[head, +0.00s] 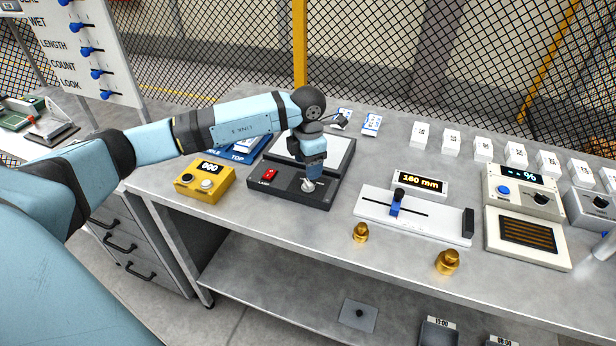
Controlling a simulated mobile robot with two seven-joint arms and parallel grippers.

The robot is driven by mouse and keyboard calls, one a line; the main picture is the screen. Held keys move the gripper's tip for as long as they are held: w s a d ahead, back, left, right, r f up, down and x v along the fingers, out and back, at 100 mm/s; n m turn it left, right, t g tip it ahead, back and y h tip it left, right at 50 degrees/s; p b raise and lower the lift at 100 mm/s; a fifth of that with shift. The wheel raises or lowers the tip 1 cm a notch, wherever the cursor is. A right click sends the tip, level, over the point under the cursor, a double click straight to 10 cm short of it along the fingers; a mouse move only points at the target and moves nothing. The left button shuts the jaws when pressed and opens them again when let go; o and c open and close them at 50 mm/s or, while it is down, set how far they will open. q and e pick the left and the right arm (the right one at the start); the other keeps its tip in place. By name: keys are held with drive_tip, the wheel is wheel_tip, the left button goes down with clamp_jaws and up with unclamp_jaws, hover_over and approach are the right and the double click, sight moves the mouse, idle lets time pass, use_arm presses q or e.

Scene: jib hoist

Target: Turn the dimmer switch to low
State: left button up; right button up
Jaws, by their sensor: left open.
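A black lamp box (290,189) with a pale panel (338,157) behind it stands on the bench, left of centre in the head view. A red switch (270,174) labelled LAMP is on its left part. A pale, light-grey knob (308,186) is on its right part, partly hidden by my gripper. I take this knob for the dimmer; its label and pointer are too covered to read. My left gripper (309,180) points down right at the knob, open, with its fingertips around or just above it; I cannot tell if they touch.
A yellow box (205,182) reading 000 stands close on the left. A white slider unit (413,215) with a 160 mm display and two brass weights (361,233) (447,262) are to the right. A percent-display unit (525,195) with a knob is further right. White blocks line the back.

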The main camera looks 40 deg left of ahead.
use_arm(q)
wheel_tip(320, 180, up, 8)
drive_tip(key=shift+b, duration=0.3)
drive_tip(key=shift+d, duration=0.1)
idle(0.3)
